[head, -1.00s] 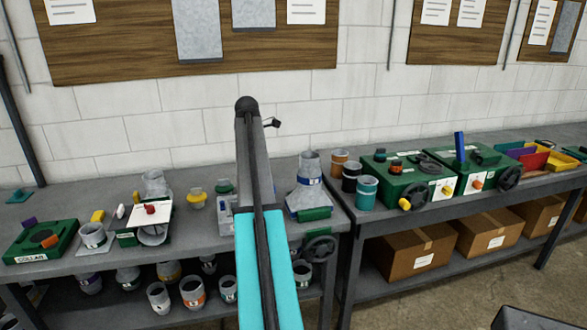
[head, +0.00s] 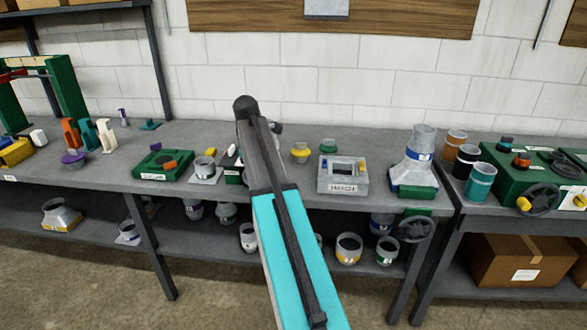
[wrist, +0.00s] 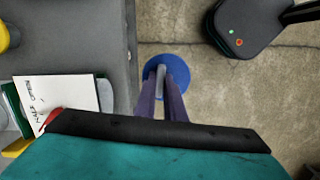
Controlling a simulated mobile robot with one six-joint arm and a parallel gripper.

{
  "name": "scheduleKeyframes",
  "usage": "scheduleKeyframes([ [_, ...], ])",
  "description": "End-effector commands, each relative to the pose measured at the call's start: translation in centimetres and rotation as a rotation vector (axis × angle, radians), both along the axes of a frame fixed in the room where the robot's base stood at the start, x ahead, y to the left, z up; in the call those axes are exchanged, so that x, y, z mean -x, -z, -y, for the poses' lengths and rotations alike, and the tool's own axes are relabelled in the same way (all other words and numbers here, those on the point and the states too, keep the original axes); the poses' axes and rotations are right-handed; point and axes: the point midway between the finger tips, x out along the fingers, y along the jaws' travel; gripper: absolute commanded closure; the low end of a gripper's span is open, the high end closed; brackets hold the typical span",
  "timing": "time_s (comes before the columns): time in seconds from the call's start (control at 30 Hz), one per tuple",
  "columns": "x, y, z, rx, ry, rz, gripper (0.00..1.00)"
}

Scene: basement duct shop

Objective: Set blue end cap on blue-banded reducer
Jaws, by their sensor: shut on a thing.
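The blue end cap (wrist: 155,65) is a round blue disc in the wrist view. My gripper (wrist: 162,75) is shut on it, with the floor below and the bench edge to the left. In the head view the gripper and cap are hidden behind my own arm. The blue-banded reducer (head: 421,146) stands upright on the bench, right of my arm in the head view. It is a grey cone with a narrower top and a blue band with a white label. It sits on a grey and green fixture (head: 412,188). The cap is apart from it.
A grey boxy fixture (head: 342,185) and yellow (head: 300,152) and green (head: 328,146) knobbed pieces stand left of the reducer. Orange, black and teal cups (head: 481,182) stand to its right. A handwheel (head: 415,230) juts from the bench front. A white card (wrist: 55,93) lies near the bench edge.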

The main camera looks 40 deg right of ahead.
Motion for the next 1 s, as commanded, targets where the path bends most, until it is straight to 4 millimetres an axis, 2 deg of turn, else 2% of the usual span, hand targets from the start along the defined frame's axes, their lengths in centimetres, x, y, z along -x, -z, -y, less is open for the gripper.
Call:
scheduleKeyframes([
  [0.03,-0.3,0.8,-2.1,0.0,-0.001,-0.001,1.0],
  [0.3,-1.6,3.5,-11.6,-0.001,0.029,0.0,1.0],
  [0.7,-0.8,7.3,-25.2,0.001,0.076,-0.001,1.0],
  [0.83,-0.2,8.2,-28.6,0.0,0.089,-0.002,1.0],
  [1.0,0.3,8.9,-30.9,0.001,0.101,-0.003,1.0],
])
